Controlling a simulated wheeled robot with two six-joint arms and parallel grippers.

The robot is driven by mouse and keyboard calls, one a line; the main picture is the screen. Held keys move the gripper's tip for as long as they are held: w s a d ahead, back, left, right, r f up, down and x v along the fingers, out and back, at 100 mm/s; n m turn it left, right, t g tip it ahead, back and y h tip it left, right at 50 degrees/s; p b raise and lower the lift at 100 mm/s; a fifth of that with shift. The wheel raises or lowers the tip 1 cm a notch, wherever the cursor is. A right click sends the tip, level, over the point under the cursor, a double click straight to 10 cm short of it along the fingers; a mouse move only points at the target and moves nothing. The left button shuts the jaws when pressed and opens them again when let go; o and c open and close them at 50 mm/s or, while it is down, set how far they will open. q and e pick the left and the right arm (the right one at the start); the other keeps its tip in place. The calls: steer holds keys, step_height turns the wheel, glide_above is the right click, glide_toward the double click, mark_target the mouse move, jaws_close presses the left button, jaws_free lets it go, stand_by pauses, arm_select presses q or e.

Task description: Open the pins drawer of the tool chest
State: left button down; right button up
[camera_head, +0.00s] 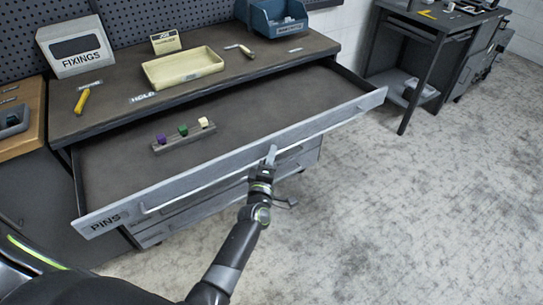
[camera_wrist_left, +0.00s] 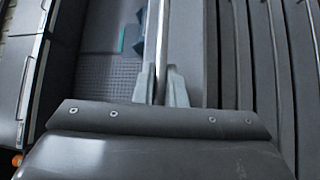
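The pins drawer (camera_head: 350,110) of the tool chest stands pulled far out, with its dark floor exposed. Its grey front carries a PINS label (camera_head: 106,221) at the left end. A long bar handle (camera_head: 195,185) runs along the front. My left gripper (camera_head: 270,156) is at the handle, right of the middle of the front. In the left wrist view, the handle bar (camera_wrist_left: 163,45) passes between the two close fingers of the left gripper (camera_wrist_left: 162,82), which look shut on it. My right gripper is not in view.
A small rack (camera_head: 184,137) with purple, green and cream pieces lies in the drawer. The worktop (camera_head: 115,107) above holds a cream tray (camera_head: 183,68), a FIXINGS box (camera_head: 77,47) and a blue bin (camera_head: 279,18). More drawers sit below. The floor at right is clear.

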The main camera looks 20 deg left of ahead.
arm_select(q)
steer(key=c, duration=1.5)
jaws_free()
steer(key=shift+s+d+f+b, duration=0.2)
steer(key=shift+s+b, duration=0.5)
steer(key=shift+s, duration=0.5)
steer(key=shift+s+d+f+b, duration=0.15)
steer(key=shift+s+b, duration=0.6)
steer(key=shift+s, duration=0.5)
steer(key=shift+s+d+f+b, duration=0.1)
steer(key=shift+s+f+b, duration=0.1)
steer(key=shift+s+b, duration=0.75)
steer(key=shift+s+p, duration=0.25)
steer(key=shift+p, duration=0.05)
